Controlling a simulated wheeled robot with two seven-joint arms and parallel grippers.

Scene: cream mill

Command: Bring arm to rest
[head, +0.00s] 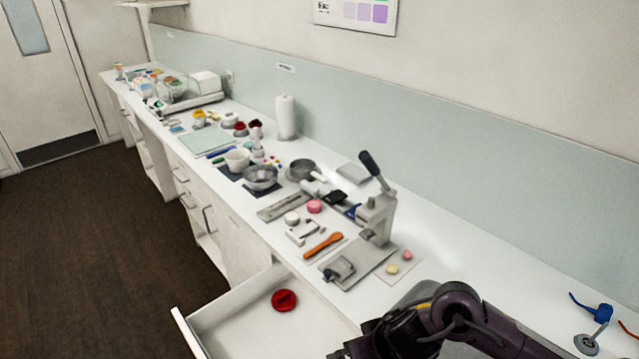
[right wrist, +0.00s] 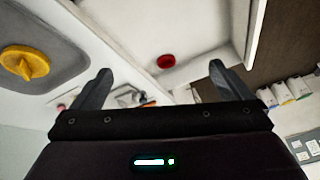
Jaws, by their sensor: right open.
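My right arm comes in from the lower right of the head view, over the counter's front edge by an open drawer (head: 235,322). In the right wrist view, my right gripper (right wrist: 160,80) has its two fingers spread wide with nothing between them. A round red object (head: 284,300) lies in the drawer; it also shows beyond the fingers in the right wrist view (right wrist: 166,61). The right gripper's tips are cut off or unclear at the bottom of the head view. My left gripper is not in view.
A lever press (head: 377,218) stands on the white counter (head: 450,262). Nearby are an orange-handled tool (head: 323,245), a metal bowl (head: 260,178) and a paper roll (head: 286,117). A yellow knobbed object (right wrist: 24,63) sits on a grey surface in the right wrist view.

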